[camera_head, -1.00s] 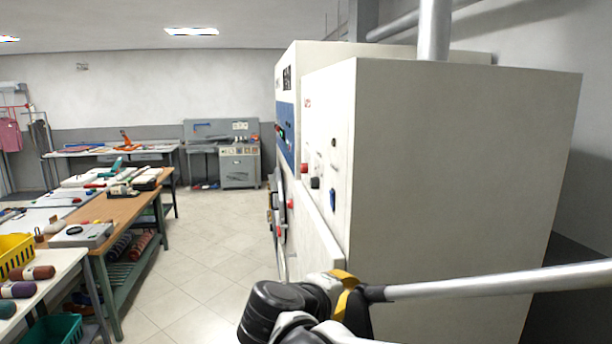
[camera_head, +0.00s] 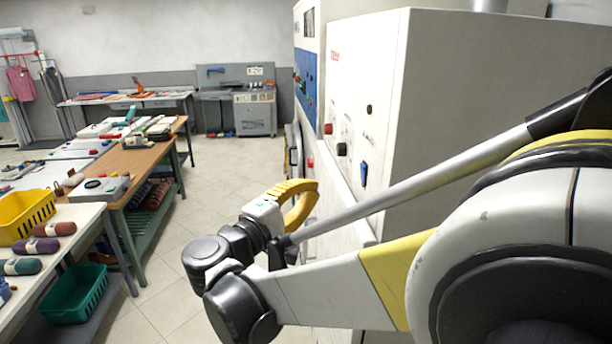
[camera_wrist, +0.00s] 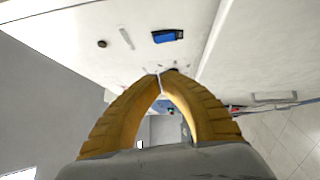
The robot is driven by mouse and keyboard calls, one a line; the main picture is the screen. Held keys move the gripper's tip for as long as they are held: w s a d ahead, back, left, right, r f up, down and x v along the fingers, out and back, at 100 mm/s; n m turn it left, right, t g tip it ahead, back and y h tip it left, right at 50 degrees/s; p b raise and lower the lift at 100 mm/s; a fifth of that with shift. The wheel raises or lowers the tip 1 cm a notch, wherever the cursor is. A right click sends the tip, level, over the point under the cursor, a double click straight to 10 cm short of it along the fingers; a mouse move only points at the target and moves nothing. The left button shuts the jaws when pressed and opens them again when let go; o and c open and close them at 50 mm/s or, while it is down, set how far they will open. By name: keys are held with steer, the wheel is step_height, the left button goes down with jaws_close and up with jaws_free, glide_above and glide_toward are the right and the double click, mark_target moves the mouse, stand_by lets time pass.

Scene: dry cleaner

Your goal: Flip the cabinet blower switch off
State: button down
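The white cabinet (camera_head: 450,90) stands at the right, its control face seen at a steep angle. That face carries a blue switch (camera_head: 363,174), a black knob (camera_head: 341,149) and a red button (camera_head: 327,128). Their labels are too small to read, so I cannot tell which is the blower switch. My gripper (camera_head: 312,188) has yellow fingers and is in front of the cabinet face, apart from the blue switch. In the wrist view the fingertips (camera_wrist: 161,78) meet, with nothing seen held. The blue switch (camera_wrist: 168,36) lies beyond them, and a dark part is partly hidden behind the tips.
A wooden workbench (camera_head: 138,162) and a white table (camera_head: 70,222) with a yellow basket (camera_head: 25,215) stand at the left. A green basket (camera_head: 75,295) sits below. Tiled floor (camera_head: 215,170) between them and the cabinet is clear. A grey machine (camera_head: 254,112) stands at the back.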

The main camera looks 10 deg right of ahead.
mark_target(361, 164)
steer(key=x, duration=0.4)
steer(key=s+d+p+x, duration=0.1)
steer(key=x, duration=0.2)
steer(key=s+d+p+x, duration=0.1)
steer(key=x, duration=0.3)
steer(key=shift+w+d+r, duration=0.2)
steer(key=shift+d+r, duration=0.05)
steer(key=shift+w, duration=0.15)
steer(key=shift+f, duration=0.1)
steer(key=shift+d, duration=0.1)
steer(key=shift+d+r+m+p, duration=0.3)
steer(key=shift+d+r+m+g+y+p, duration=0.3)
steer(key=shift+m+g+y+p, duration=0.2)
steer(key=shift+m+g+y, duration=0.2)
steer(key=shift+f, duration=0.25)
